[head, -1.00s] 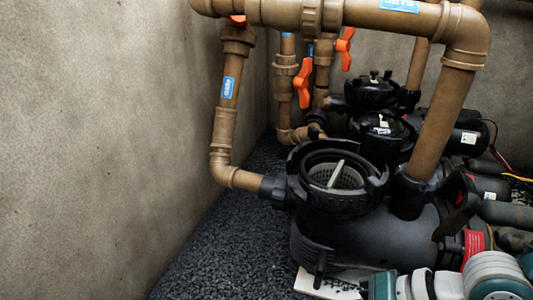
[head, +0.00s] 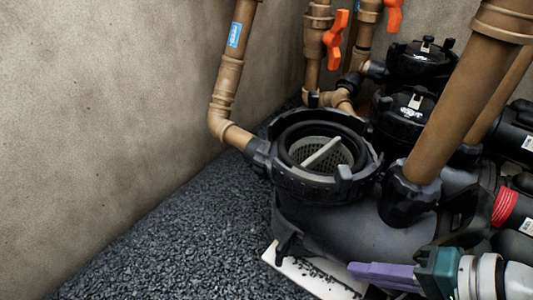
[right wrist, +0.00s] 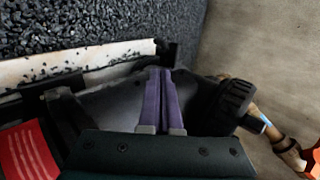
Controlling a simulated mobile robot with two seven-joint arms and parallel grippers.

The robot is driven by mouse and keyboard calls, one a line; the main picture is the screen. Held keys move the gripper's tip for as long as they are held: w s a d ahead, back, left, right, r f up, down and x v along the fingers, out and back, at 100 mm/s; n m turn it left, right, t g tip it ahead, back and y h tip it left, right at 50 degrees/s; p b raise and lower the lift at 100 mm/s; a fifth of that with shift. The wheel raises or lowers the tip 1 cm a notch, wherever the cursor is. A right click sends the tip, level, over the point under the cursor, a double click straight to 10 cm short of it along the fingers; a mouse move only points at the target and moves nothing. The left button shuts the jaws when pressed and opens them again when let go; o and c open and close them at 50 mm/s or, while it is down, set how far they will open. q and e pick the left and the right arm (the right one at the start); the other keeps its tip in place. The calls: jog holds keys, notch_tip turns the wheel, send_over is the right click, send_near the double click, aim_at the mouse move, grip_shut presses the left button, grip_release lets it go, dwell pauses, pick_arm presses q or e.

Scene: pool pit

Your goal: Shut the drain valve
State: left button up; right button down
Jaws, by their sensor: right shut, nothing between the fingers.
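Two orange valve handles show in the head view: one (head: 335,38) on a brown upright pipe behind the front pump, one (head: 393,14) cut by the top edge. Which valve is the drain valve, I cannot tell. Part of an orange handle (right wrist: 313,160) shows at the right edge of the right wrist view. My right gripper (head: 354,270) has purple fingers, shut and empty, low in front of the pump body and apart from the orange handles. Its fingers also show in the right wrist view (right wrist: 159,74). My left gripper is not in view.
The front black pump (head: 340,225) has an open strainer pot with a basket (head: 325,153) and stands on a white slab (head: 295,272). A thick brown pipe (head: 465,110) rises at right. More pumps stand behind. Dark gravel (head: 170,240) and a bare wall (head: 100,100) are at left.

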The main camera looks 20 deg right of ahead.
aim_at(284, 251)
jog(key=b+x, duration=0.2)
jog(key=x, duration=0.2)
jog(key=w+r+b+x, duration=0.1)
jog(key=x, duration=0.3)
jog(key=a+r+b+x, duration=0.1)
jog(key=b+x, duration=0.1)
jog(key=x, duration=0.2)
jog(key=shift+w+b, duration=0.35)
jog(key=shift+w, duration=0.05)
jog(key=shift+a, duration=0.1)
jog(key=shift+s, duration=0.2)
